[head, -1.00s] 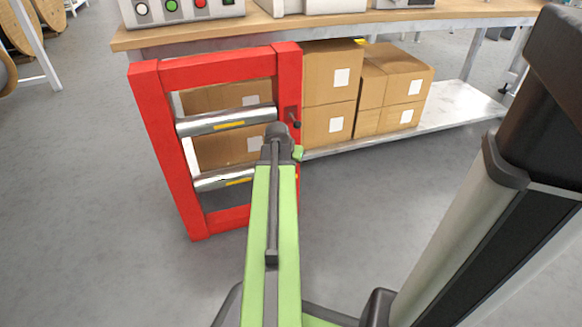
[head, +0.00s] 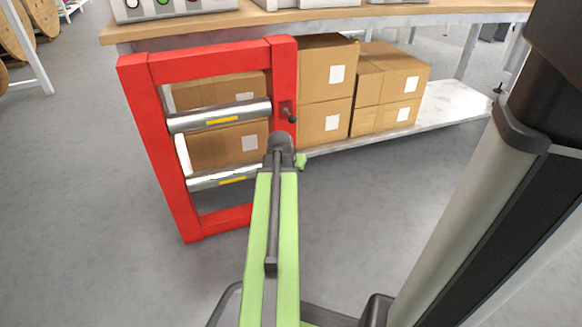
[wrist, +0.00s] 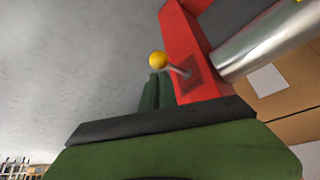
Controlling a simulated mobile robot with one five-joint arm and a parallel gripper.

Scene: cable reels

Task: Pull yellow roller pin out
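The yellow roller pin shows in the wrist view as a yellow ball knob (wrist: 157,60) on a short metal rod. The rod enters a dark plate on the red frame (wrist: 196,55). My gripper (wrist: 157,82) has dark green fingers just below the knob in that picture, and I see no grip on the pin. The fingers overlap, so their gap is unclear. In the head view the red frame (head: 165,150) stands upright with two silver rollers bearing yellow labels, the upper (head: 220,117) and the lower (head: 222,179). My arm hides the yellow knob and my gripper there.
A dark-knobbed pin (head: 286,112) sits on the frame's right post by the upper roller. Cardboard boxes (head: 325,90) stand on the shelf (head: 440,112) behind, under a wooden bench (head: 400,17). The grey floor (head: 85,170) left of the frame is clear.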

